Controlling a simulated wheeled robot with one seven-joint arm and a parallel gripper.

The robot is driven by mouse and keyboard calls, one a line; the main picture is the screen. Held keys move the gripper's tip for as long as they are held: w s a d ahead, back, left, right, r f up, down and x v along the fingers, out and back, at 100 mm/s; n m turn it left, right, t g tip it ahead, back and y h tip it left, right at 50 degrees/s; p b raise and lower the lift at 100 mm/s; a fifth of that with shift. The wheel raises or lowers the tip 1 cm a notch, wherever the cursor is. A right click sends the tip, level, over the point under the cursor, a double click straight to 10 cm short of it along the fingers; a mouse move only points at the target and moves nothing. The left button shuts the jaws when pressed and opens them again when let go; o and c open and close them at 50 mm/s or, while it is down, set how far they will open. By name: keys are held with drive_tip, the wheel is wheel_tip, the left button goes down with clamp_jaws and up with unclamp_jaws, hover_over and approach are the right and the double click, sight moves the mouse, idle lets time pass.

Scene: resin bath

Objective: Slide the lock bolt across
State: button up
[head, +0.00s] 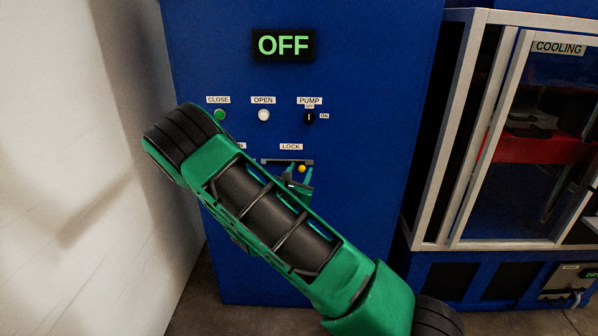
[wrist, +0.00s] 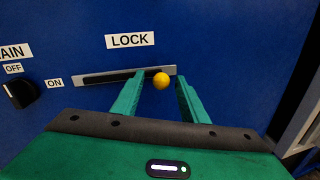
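The lock bolt shows as a yellow knob (wrist: 161,81) on a dark horizontal slot (wrist: 108,77) under the LOCK label (wrist: 130,40) in the wrist view. The knob is near the right end of the slot, with most of the bare slot to its left. My gripper (wrist: 160,86) is open, with one green finger on each side of the knob and a visible gap on both sides. In the head view the yellow knob (head: 301,168) shows near the right end of the slot, between my gripper's fingers (head: 300,174). My arm hides part of the panel.
A black MAIN switch (wrist: 20,94) sits left of the slot. Above are a green CLOSE button (head: 219,115), a white OPEN button (head: 264,115) and a PUMP switch (head: 309,118). The display (head: 284,45) reads OFF. A framed COOLING cabinet (head: 440,150) stands right; a white wall (head: 70,150) left.

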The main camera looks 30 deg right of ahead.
drive_tip(key=shift+x, duration=1.15)
clamp_jaws()
